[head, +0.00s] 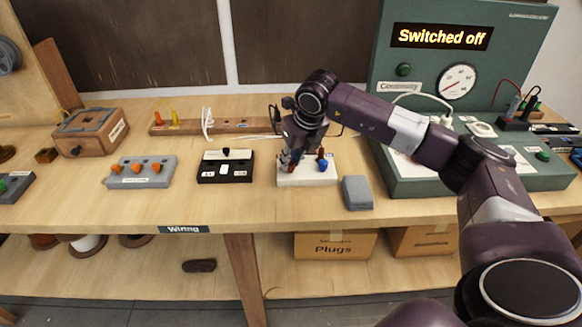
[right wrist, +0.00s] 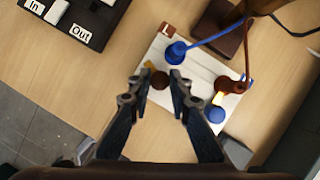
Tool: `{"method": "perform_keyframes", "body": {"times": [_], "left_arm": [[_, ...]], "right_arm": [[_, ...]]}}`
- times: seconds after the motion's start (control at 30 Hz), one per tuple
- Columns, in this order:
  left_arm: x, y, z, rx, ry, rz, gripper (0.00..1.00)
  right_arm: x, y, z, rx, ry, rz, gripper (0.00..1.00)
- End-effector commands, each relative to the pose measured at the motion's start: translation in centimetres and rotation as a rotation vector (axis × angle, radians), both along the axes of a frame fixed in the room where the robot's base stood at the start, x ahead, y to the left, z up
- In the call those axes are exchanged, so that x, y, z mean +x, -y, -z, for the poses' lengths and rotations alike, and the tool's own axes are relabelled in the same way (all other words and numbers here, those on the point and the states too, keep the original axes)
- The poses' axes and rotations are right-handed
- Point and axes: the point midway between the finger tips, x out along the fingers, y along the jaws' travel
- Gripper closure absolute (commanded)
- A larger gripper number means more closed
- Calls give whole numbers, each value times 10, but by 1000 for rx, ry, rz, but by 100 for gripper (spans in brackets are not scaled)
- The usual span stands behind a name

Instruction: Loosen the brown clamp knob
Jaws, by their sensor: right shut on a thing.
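The white clamp block (head: 308,181) sits on the bench in the head view and also shows in the right wrist view (right wrist: 196,75). My right gripper (head: 288,161) is over its left part, pointing down. In the right wrist view its fingertips (right wrist: 160,84) are shut on the brown clamp knob (right wrist: 160,80). A blue knob with a blue wire (right wrist: 177,53) and a brown knob with a brown wire (right wrist: 229,84) stand on the block. Another blue knob (right wrist: 215,115) is near its corner. The gripper partly hides the block in the head view. My left gripper is not in view.
A black switch block (head: 226,173) stands left of the clamp block, and a grey block (head: 357,192) lies to its right. The green test panel (head: 385,95) stands behind and right, its display reading "Switched off". Bare bench lies in front.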

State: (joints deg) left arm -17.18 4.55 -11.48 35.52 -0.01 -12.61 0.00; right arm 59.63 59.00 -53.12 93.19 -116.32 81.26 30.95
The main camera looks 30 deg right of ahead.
Motion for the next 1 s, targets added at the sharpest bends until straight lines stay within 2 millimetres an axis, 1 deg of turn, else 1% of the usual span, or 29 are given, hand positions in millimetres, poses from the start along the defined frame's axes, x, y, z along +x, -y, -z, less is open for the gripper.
{"method": "perform_keyframes", "body": {"times": [0.03, 0.1, 0.33, 0.57, 1.0], "left_arm": [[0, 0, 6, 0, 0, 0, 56], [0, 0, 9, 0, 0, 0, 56], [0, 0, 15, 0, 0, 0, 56], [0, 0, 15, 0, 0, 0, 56], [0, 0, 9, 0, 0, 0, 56]], "right_arm": [[0, 2, 2, 1, 2, -42, 100], [0, 2, 2, 2, 2, -107, 100], [1, 3, 0, 1, 1, -325, 100], [2, 4, -1, 2, 2, -543, 100], [3, 6, -2, 3, 1, -961, 100]]}}
